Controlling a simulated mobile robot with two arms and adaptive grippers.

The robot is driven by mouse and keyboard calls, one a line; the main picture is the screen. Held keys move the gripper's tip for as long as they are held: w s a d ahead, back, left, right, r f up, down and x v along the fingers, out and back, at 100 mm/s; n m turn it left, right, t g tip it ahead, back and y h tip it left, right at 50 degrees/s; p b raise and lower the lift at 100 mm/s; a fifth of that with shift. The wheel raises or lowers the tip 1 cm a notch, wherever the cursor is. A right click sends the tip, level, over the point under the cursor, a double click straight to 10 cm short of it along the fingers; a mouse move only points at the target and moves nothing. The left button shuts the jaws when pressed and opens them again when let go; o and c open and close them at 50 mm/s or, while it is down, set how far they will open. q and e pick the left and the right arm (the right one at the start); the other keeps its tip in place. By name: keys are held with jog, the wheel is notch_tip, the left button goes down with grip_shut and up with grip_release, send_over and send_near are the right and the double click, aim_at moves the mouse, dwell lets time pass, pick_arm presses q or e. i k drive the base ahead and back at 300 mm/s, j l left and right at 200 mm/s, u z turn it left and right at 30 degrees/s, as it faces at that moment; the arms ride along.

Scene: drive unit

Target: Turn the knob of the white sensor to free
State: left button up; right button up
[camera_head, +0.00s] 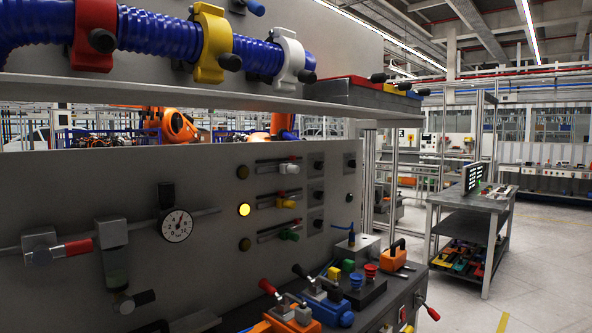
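A white ring-shaped clamp (290,52), which looks like the white sensor, sits around a thick blue corrugated hose (150,38) at the top of the view. A black knob (307,77) sticks out at its lower right. I cannot tell from the knob which setting it is at. A yellow clamp (212,42) and a red clamp (95,35) of the same kind sit farther left on the hose, each with a black knob. Neither of my grippers shows in the head view.
Below the hose a grey shelf (200,90) juts out. Under it a panel holds a gauge (176,225), a lit yellow lamp (244,209) and coloured sliders. Toggle clamps and blocks stand on the bench below. Open floor (545,250) lies to the right, around another table (465,200).

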aim_at(318, 165)
jog(key=u, duration=0.35)
jog(key=i+l+u, duration=0.25)
jog(key=l+u, duration=0.3)
jog(key=i+l+u, duration=0.25)
jog(key=l, duration=0.3)
jog(key=k+j, duration=0.05)
jog(key=k, duration=0.05)
